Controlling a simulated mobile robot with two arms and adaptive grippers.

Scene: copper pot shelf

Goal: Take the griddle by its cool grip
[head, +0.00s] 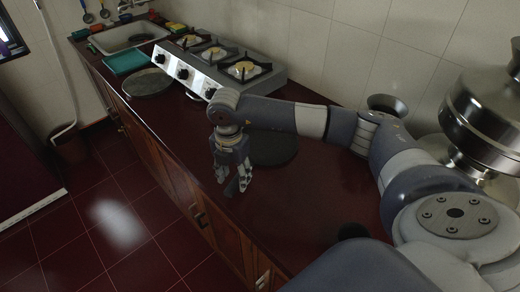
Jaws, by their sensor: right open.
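A flat, round, dark griddle (275,150) lies on the dark red counter, partly hidden behind my right forearm and gripper. My right gripper (234,182) points down over the counter, just left of the griddle's near edge. Its fingers are apart. A small dark piece (232,188) shows by the fingertips; I cannot tell whether it is the griddle's grip or a finger part. A second round, flat, greyish pan (148,82) lies farther back, left of the stove. My left gripper does not show.
A gas stove (218,66) with several burners stands against the tiled wall. A sink (130,38) and a teal tray (127,62) are beyond it. Stacked metal pots (485,120) and a dark-mouthed vessel (388,104) stand at right. The counter (310,205) near the gripper is clear.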

